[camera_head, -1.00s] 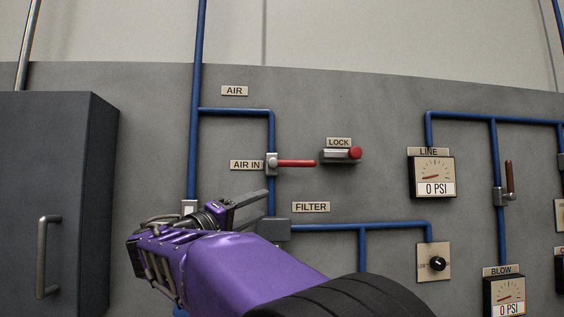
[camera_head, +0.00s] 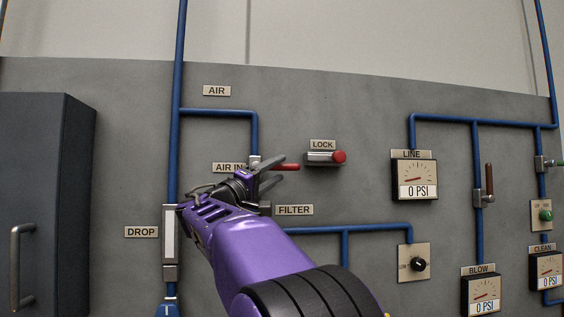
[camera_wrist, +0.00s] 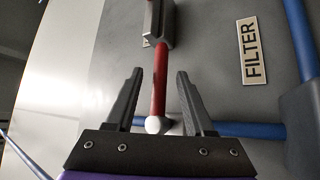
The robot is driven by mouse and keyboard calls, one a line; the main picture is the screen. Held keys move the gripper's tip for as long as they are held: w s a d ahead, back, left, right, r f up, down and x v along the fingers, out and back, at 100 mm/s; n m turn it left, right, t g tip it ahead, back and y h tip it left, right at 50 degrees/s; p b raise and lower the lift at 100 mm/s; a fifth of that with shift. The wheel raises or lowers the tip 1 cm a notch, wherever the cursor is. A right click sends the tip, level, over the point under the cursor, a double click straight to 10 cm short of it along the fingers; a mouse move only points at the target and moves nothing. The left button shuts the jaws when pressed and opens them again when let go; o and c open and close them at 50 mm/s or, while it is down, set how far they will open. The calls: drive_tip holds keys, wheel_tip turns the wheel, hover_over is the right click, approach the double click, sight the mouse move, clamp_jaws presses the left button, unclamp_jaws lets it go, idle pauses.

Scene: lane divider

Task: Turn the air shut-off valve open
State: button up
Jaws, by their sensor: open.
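The AIR IN valve has a red lever (camera_head: 288,167) that lies level, pointing right toward the LOCK block, in the head view. The AIR IN label (camera_head: 227,167) is left of it, partly behind my gripper. My gripper (camera_head: 280,168) is open in front of the valve and hides most of its body. In the wrist view the red lever (camera_wrist: 160,80) runs between the two spread fingers of my gripper (camera_wrist: 159,72). A white round pivot (camera_wrist: 155,124) shows near the palm. I cannot tell whether either finger touches the lever.
The LOCK block (camera_head: 320,158) with its red knob (camera_head: 339,156) sits just beyond the lever's end. The FILTER label (camera_head: 294,210) and blue pipes are below. A LINE gauge (camera_head: 414,178) reads 0 PSI. A dark cabinet (camera_head: 40,200) stands left.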

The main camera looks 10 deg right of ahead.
drive_tip(key=shift+p+x, duration=0.3)
drive_tip(key=shift+x, duration=1.2)
drive_tip(key=shift+c, duration=0.2)
clamp_jaws()
